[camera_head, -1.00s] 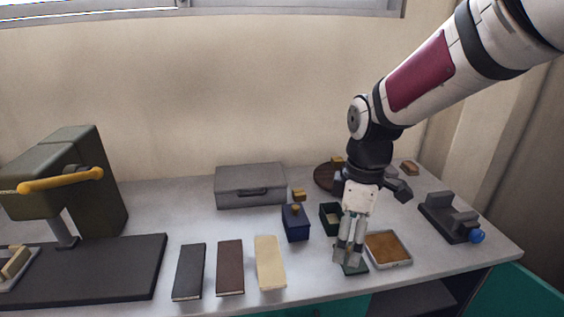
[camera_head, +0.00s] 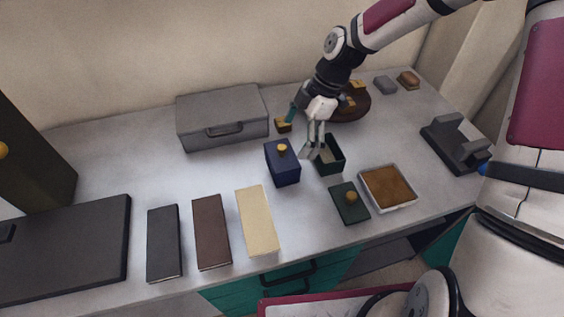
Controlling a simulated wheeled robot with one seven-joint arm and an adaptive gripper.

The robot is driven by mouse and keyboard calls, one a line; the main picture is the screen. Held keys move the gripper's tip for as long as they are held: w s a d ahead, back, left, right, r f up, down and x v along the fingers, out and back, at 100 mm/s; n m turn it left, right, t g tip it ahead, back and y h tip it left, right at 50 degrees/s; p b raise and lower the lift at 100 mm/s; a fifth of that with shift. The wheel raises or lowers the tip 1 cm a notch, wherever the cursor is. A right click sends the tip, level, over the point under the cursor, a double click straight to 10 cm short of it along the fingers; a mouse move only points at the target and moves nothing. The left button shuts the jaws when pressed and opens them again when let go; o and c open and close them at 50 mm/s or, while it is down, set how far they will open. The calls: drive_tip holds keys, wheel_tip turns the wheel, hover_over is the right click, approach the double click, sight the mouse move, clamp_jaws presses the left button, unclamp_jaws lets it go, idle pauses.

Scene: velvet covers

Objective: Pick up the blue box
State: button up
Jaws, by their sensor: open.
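The blue box (camera_head: 284,167) stands upright on the table near its middle, with a small yellow knob on top. My gripper (camera_head: 312,148) is above the table, just right of the blue box and over the open dark green box (camera_head: 329,157). Its fingers point down and appear apart, with nothing between them. It looks clear of the blue box, though the exact height is hard to tell.
A grey case (camera_head: 222,117) lies behind left. A dark green lid (camera_head: 350,203) with a yellow knob and a tray with brown filling (camera_head: 387,188) lie at front right. Cream (camera_head: 257,220), brown (camera_head: 211,232) and dark grey (camera_head: 164,243) blocks lie at front left. A round brown dish (camera_head: 350,106) is behind my gripper.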

sight(287, 152)
drive_tip(key=x, duration=0.3)
drive_tip(key=shift+a+f, duration=0.15)
drive_tip(key=shift+f, duration=0.1)
drive_tip(key=x, duration=0.4)
drive_tip(key=shift+s+a+f, duration=0.1)
drive_tip(key=shift+s+a, duration=0.05)
drive_tip(key=shift+a, duration=0.2)
drive_tip(key=shift+a+f, duration=0.15)
drive_tip(key=shift+f, duration=0.3)
drive_tip(key=c, duration=1.2)
drive_tip(key=shift+r, duration=0.1)
drive_tip(key=shift+c, duration=0.2)
